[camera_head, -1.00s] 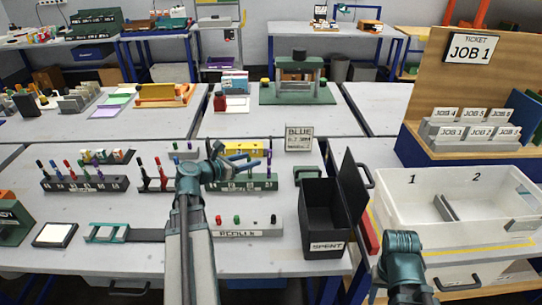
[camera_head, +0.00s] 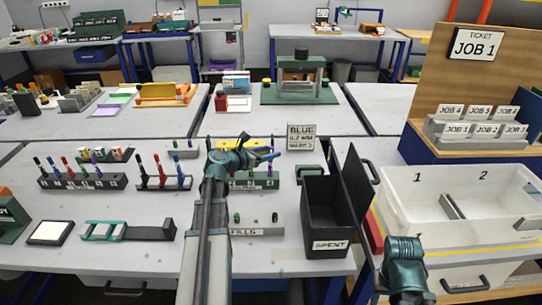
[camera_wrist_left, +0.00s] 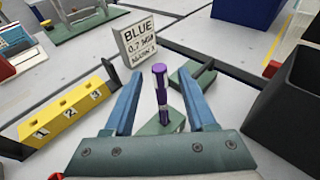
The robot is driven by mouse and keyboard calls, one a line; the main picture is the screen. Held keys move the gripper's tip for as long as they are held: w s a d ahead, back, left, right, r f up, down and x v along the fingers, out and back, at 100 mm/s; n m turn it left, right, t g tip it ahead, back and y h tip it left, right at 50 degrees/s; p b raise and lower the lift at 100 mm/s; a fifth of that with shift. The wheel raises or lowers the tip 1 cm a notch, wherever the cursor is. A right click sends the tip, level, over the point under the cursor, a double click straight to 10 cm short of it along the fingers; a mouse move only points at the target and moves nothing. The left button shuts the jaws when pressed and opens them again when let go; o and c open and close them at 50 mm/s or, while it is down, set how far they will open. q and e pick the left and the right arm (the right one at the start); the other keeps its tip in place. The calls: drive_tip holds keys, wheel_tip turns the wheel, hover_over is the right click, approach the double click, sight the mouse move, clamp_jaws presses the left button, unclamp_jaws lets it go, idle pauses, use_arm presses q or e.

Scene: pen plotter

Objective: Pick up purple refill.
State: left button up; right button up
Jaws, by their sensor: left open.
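The purple refill (camera_wrist_left: 160,85) stands upright in the left wrist view, its lower end in a green rack (camera_wrist_left: 157,127). It is between the two blue fingers of my left gripper (camera_wrist_left: 161,92), with a gap on each side. In the head view my left gripper (camera_head: 266,153) is over the right end of the green rack (camera_head: 258,181), and the fingers partly hide the refill. My left gripper is open and empty. Part of my right arm shows at the bottom right of the head view; its fingers cannot be made out.
A sign reading BLUE (camera_head: 301,137) stands behind the rack. A yellow numbered block (camera_wrist_left: 67,119) is left of the fingers. The black SPENT bin (camera_head: 326,222) and its upright lid are to the right. A white two-part tray (camera_head: 410,222) stands further right.

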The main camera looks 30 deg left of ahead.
sight(271, 147)
use_arm(q)
drive_tip(key=shift+x, duration=0.75)
clamp_jaws()
drive_tip(key=shift+r, duration=0.1)
wheel_tip(271, 147, up, 10)
drive_tip(key=p, duration=1)
drive_tip(key=shift+s+d, duration=0.1)
drive_tip(key=shift+d, duration=0.05)
